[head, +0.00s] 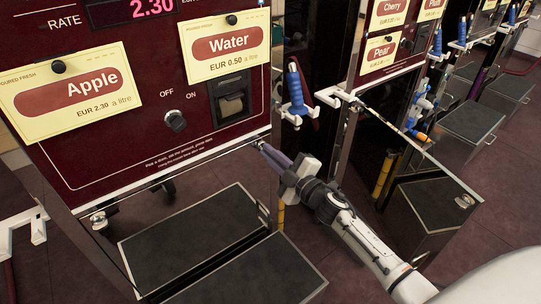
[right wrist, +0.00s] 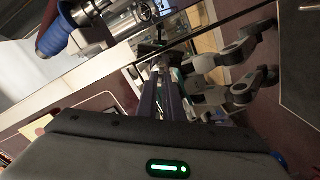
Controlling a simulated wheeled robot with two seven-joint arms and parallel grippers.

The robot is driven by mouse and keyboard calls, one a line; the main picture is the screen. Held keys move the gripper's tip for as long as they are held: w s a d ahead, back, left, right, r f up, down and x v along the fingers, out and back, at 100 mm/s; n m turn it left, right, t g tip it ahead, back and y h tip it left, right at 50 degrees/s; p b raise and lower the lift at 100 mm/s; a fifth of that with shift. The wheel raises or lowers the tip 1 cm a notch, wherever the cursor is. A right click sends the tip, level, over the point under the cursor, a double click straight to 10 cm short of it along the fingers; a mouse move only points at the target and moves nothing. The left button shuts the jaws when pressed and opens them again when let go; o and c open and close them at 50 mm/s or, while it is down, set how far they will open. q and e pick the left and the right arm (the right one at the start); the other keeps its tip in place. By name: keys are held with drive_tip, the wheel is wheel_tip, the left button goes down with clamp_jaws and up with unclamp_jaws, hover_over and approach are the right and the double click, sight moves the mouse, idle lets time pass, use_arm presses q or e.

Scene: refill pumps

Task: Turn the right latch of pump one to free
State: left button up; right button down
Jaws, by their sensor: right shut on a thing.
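Pump one (head: 150,140) is the dark red cabinet with Apple and Water labels at the left of the head view. Its right latch is at the lower right corner of the front panel, mostly hidden by my fingertips. My right gripper (head: 264,147) reaches in from the lower right and is shut on this latch. In the right wrist view the two dark fingers (right wrist: 163,98) are close together, and what lies between their tips is too small to make out. The left latch (head: 98,220) shows at the panel's lower left corner. My left gripper is not in view.
A blue-handled nozzle (head: 296,90) hangs just right of pump one, above my gripper; its blue handle (right wrist: 54,38) shows in the wrist view. A second pump with a Pear label (head: 380,53) stands to the right. A dark tray platform (head: 195,230) lies below the panel.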

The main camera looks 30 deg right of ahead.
drive_tip(key=shift+f+n+b, duration=0.15)
drive_tip(key=shift+n+b, duration=0.7)
drive_tip(key=shift+n, duration=2.45)
drive_tip(key=c, duration=1.9)
unclamp_jaws()
drive_tip(key=s+d, duration=0.1)
drive_tip(key=s, duration=0.9)
drive_tip(key=shift+d, duration=0.2)
drive_tip(key=shift+s+p, duration=0.15)
drive_tip(key=shift+p, duration=0.15)
